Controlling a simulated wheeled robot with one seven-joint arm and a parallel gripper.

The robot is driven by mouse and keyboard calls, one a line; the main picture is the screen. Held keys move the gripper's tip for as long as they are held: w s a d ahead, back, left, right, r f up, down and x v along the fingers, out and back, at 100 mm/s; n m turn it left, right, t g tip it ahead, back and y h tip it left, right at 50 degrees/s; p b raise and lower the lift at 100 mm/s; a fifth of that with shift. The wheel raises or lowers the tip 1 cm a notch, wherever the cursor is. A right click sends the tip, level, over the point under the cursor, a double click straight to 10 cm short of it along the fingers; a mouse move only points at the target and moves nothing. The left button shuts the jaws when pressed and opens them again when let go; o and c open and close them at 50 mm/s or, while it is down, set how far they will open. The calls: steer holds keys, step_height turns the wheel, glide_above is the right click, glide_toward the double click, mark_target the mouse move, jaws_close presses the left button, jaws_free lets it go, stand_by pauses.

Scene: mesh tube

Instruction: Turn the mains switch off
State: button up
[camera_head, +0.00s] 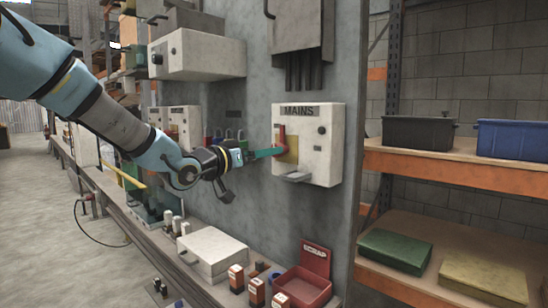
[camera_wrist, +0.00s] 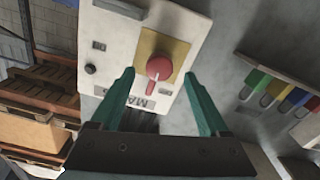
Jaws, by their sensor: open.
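The mains switch box (camera_head: 308,150) is a pale box labelled MAINS on the grey panel. Its red switch lever (camera_head: 282,135) sits on a yellow plate (camera_head: 291,157) and points up toward the label. In the wrist view the box appears turned over, with the red lever (camera_wrist: 158,70) on the yellow plate (camera_wrist: 178,50) and its end toward the label. My gripper (camera_head: 272,152) reaches the box front from the left. In the wrist view my gripper (camera_wrist: 159,75) is open, its teal fingers either side of the lever. I cannot tell whether either finger touches it.
A small ledge (camera_head: 292,177) juts from the box's lower front. Below are a white box (camera_head: 212,252) and a red SCRAP bin (camera_head: 305,285). Coloured padlocks (camera_head: 232,134) hang left, behind my gripper. Shelves with a black crate (camera_head: 418,133) and a blue crate (camera_head: 512,139) stand right.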

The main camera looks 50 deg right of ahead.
steer(key=a+b, duration=0.1)
steer(key=a, duration=0.4)
steer(key=shift+w+a, duration=0.1)
steer(key=shift+a, duration=0.2)
steer(key=w+a+f+n+t+y, duration=0.4)
steer(key=w+a+f+t+y, duration=0.2)
steer(key=w+a+f, duration=0.5)
steer(key=w+a+f+n+t+y, duration=0.1)
steer(key=w+a+f+n+y, duration=0.15)
steer(key=a, duration=0.55)
steer(key=w+a+f+n+t+y, duration=0.1)
steer(key=w+a+f+y, duration=0.25)
steer(key=a, duration=0.45)
steer(key=s+a+f+n+g+y, duration=0.1)
steer(key=a+f+n+y, duration=0.15)
steer(key=a, duration=0.65)
steer(key=s+a+f+n+g+y, duration=0.1)
steer(key=a+f+n+y, duration=0.15)
steer(key=a, duration=0.55)
steer(key=s+a+f+n+g, duration=0.2)
steer(key=s+a+g, duration=0.1)
steer(key=s+a, duration=0.6)
steer(key=shift+s+a+f+y, duration=0.2)
steer(key=shift+a+y, duration=0.2)
steer(key=shift+a, duration=0.25)
